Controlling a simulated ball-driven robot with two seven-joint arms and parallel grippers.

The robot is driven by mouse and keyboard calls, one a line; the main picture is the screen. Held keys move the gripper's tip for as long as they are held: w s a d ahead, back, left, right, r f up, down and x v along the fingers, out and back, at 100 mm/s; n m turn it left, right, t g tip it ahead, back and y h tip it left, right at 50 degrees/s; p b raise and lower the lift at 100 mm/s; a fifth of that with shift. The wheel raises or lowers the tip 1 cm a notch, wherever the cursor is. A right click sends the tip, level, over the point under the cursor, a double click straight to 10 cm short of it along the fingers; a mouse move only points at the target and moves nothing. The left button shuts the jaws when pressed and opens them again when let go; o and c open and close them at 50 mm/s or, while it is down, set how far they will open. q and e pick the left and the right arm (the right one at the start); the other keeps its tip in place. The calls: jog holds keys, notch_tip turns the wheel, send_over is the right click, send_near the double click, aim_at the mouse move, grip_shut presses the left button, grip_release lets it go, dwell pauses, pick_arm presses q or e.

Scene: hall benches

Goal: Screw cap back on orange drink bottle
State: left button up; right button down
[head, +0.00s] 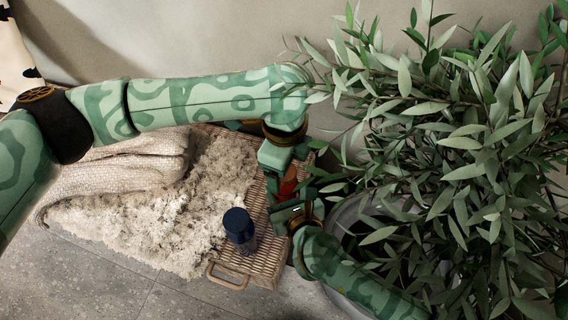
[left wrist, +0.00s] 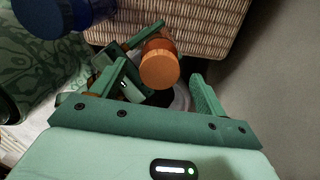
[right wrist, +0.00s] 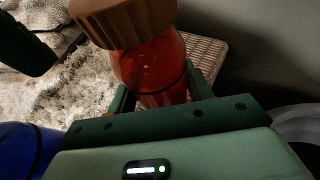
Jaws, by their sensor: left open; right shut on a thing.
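The orange drink bottle (head: 288,182) is upright above the right end of the woven bench. Its ribbed orange-brown cap (right wrist: 125,18) sits on top of the bottle (right wrist: 152,68); I cannot tell how tightly it is screwed. My right gripper (head: 293,208) is shut on the bottle's lower body, its fingers on either side in the right wrist view. My left gripper (head: 283,168) is open, coming from the far side. In the left wrist view its fingers stand apart on either side of the cap (left wrist: 159,69), not visibly touching it.
A bottle with a dark blue cap (head: 238,222) stands on the woven bench (head: 262,262) near its front. A shaggy cream throw (head: 165,215) and a folded knit blanket (head: 125,165) cover the left. A leafy plant (head: 450,150) in a pale pot crowds the right.

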pick_arm(q)
notch_tip(320, 180, up, 11)
dwell(0.3)
pick_arm(e)
jog(key=c, duration=0.5)
grip_release()
pick_arm(q)
jog(key=shift+r, duration=0.1)
pick_arm(e)
jog(key=p+v, duration=0.1)
jog(key=v, duration=0.1)
jog(key=p+v, duration=0.1)
jog(key=v, duration=0.1)
jog(key=p+v, duration=0.1)
jog(key=v, duration=0.2)
jog(key=shift+w+r+p, duration=0.1)
jog(key=shift+r+p, duration=0.25)
jog(key=shift+p, duration=0.05)
jog(key=p, duration=0.3)
send_near(289, 198)
jog(key=s, duration=0.3)
pick_arm(q)
notch_tip(289, 198, up, 11)
jog(key=s+t, duration=0.1)
jog(key=shift+s, duration=0.2)
pick_arm(e)
jog(key=shift+w+d+r, duration=0.15)
jog(key=shift+d+r, duration=0.2)
jog(key=shift+d, duration=0.2)
